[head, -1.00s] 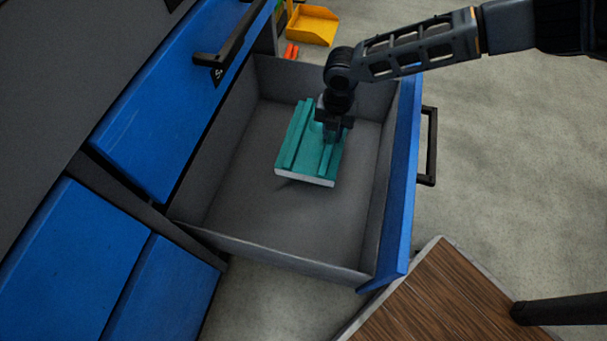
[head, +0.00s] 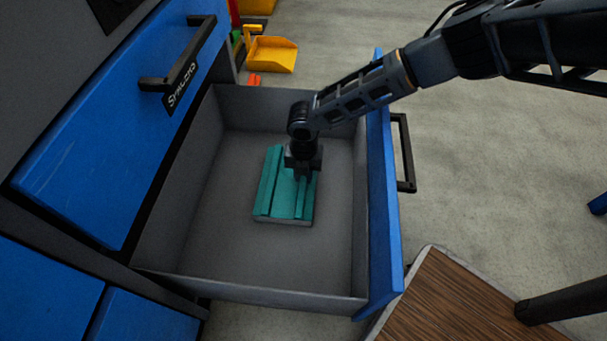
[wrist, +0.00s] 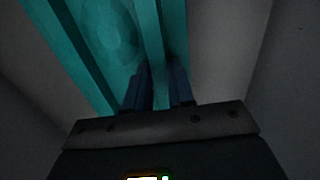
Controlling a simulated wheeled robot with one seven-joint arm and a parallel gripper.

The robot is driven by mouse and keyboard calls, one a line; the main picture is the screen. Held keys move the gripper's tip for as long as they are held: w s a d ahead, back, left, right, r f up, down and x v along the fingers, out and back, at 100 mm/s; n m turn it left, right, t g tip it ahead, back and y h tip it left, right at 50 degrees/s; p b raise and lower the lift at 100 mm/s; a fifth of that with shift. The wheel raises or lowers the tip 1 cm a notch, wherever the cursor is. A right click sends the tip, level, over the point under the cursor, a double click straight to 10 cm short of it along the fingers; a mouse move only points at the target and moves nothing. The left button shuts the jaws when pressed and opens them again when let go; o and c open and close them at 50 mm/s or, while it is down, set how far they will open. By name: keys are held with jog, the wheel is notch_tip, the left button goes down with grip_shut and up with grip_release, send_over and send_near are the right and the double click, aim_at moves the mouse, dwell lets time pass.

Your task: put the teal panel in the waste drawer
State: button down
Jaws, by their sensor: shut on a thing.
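The teal panel (head: 279,198) is a ribbed slab with a pale edge, inside the open drawer (head: 215,240). It lies roughly flat at or close to the drawer floor; I cannot tell whether it touches. My gripper (head: 304,179) reaches down from above and is shut on a raised rib of the panel, on its right side. In the wrist view the two dark fingers (wrist: 160,88) pinch a rib, and the teal panel (wrist: 100,45) fills the upper left. The fingertips are partly hidden in the head view.
The drawer has grey walls and a blue front (head: 383,230) with a black handle (head: 404,155). Blue cabinet fronts (head: 110,140) stand at left. A yellow bin (head: 272,54) is on the floor behind. A wooden-topped surface (head: 440,305) is at lower right. Drawer floor around the panel is clear.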

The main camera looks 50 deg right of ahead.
jog(key=c, duration=1)
grip_release()
jog(key=shift+o, duration=0.2)
notch_tip(320, 180, up, 12)
jog(key=p, duration=0.5)
